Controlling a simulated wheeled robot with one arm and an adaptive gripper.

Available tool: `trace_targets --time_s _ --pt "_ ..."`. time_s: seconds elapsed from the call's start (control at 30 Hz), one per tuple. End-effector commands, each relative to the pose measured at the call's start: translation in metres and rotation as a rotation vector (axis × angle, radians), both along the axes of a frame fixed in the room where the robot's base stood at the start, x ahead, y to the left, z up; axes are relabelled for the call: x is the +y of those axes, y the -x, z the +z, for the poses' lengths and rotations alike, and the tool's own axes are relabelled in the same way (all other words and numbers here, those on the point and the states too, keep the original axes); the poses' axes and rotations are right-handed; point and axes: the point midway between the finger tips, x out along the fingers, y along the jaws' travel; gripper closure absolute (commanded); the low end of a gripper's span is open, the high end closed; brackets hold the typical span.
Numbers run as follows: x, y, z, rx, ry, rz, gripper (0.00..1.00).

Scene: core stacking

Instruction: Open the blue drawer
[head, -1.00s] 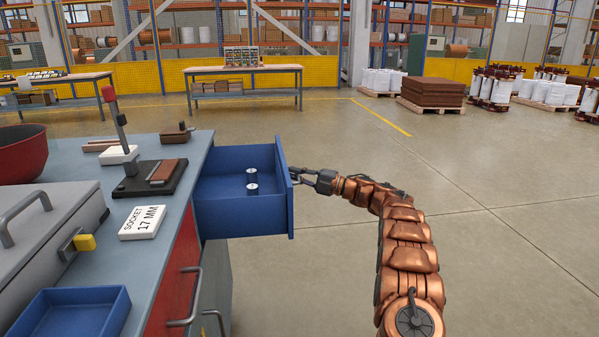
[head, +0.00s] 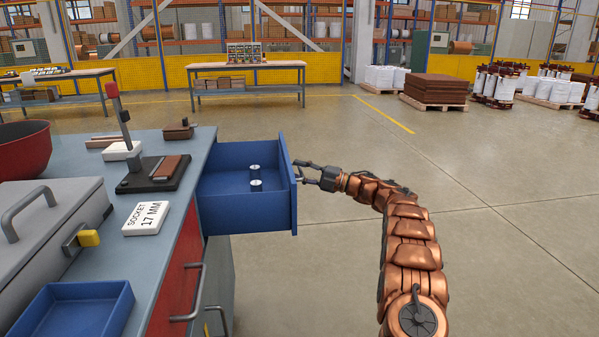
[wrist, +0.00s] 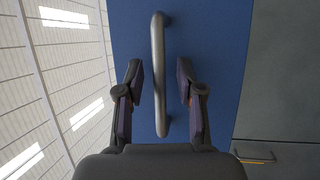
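The blue drawer (head: 235,212) is pulled well out from the right side of the workbench. Two small metal cylinders (head: 256,178) stand inside it. Its front panel faces my gripper (head: 304,172), which is just to its right. In the wrist view, the grey bar handle (wrist: 158,75) on the drawer front (wrist: 215,30) lies between the two fingers of my gripper (wrist: 160,82). The fingers are apart, with a gap on each side of the handle, so my gripper is open around it and not clamped on it.
The workbench (head: 165,255) carries a socket label block (head: 146,218), a blue tray (head: 75,312), a grey lidded box (head: 55,225) and a red bowl (head: 22,150). A red drawer (head: 180,265) below is closed. Open floor (head: 480,240) lies to the right.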

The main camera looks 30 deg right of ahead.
Motion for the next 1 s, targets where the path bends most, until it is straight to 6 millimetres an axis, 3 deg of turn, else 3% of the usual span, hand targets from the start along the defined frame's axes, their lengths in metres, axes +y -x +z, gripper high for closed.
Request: trace_targets --time_s 0.17,0.6,1.0 --pt "-0.015 0.011 -0.003 0.000 -0.001 -0.004 0.63" --pt "-0.074 0.062 -0.017 0.001 0.000 -0.005 0.63" --pt "-0.089 0.077 -0.020 0.000 0.000 0.000 0.63"
